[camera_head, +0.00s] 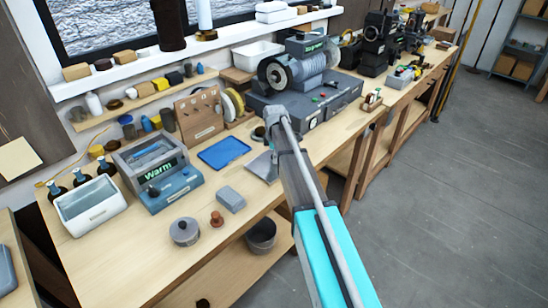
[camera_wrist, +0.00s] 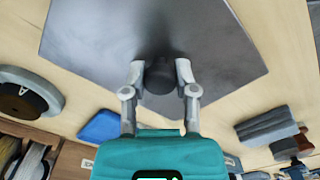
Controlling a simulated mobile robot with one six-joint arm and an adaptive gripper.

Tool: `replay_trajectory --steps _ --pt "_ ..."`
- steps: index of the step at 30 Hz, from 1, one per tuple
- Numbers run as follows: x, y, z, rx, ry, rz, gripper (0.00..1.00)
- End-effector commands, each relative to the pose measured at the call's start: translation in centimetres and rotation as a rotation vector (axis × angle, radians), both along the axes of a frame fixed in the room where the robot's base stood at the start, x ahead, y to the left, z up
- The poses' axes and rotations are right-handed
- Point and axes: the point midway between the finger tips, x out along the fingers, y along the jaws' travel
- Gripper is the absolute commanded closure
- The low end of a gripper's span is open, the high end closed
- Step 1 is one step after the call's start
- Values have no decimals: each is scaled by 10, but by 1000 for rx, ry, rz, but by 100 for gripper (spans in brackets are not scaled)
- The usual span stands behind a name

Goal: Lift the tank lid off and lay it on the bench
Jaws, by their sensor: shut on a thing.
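The tank (camera_head: 157,172) is the blue-grey box with a lit "Warm" panel, on the left part of the bench; its top looks open in the head view. The lid is a flat grey square plate (camera_wrist: 85,35) with a dark round knob (camera_wrist: 160,78). My gripper (camera_wrist: 160,70) is shut on the knob, one finger on each side. In the head view the lid (camera_head: 261,168) shows right of the blue tray, partly hidden by my arm, and my gripper's fingers are hidden. I cannot tell whether the lid touches the bench.
The blue tray (camera_head: 223,152) lies left of the lid. A grey block (camera_head: 231,200), a round grey pot (camera_head: 184,231) and a small brown knob (camera_head: 217,219) stand nearer the front. A grinder-like machine (camera_head: 305,95) stands behind. A white bin (camera_head: 90,205) is at left.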

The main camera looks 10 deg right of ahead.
Motion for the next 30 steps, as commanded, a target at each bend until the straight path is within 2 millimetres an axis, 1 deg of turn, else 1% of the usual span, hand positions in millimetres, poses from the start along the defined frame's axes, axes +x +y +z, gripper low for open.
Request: replay_trajectory --steps 12,13,19,20,30 --pt "0 1 -5 0 0 1 100" --pt "0 1 -5 0 0 1 61" --pt "0 1 -4 0 0 1 24" --pt "0 1 -4 0 0 1 22" --pt "0 1 -4 0 0 2 22"
